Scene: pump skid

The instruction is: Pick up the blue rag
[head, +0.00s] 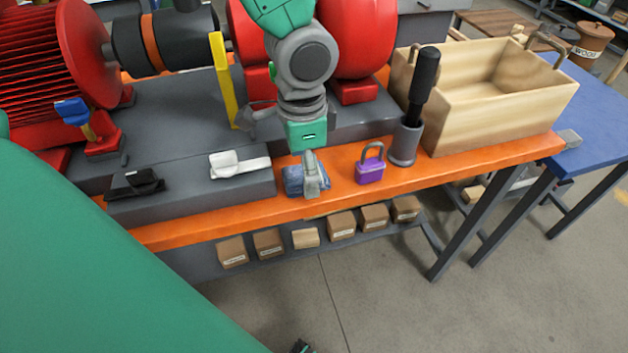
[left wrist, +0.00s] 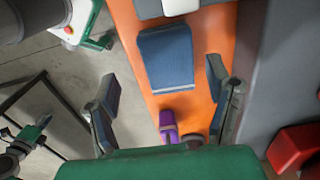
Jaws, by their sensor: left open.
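The blue rag (head: 292,181) is a folded blue cloth on the orange bench top near its front edge, partly hidden by a finger in the head view. In the left wrist view the rag (left wrist: 166,60) lies whole, beyond and between the open fingers, with no visible contact. My left gripper (left wrist: 160,88) is open and empty above the bench. In the head view the left gripper (head: 282,148) hangs over the bench by the rag. Part of what seems my right gripper (left wrist: 38,135) shows at the left wrist view's edge; its jaws are unclear.
A purple padlock (head: 370,166) stands right of the rag, beside a grey cup (head: 405,145) with a black-handled tool. A white object (head: 238,165) and a black one (head: 136,184) lie to the left. A wooden box (head: 480,120) and yellow upright (head: 223,80) stand nearby.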

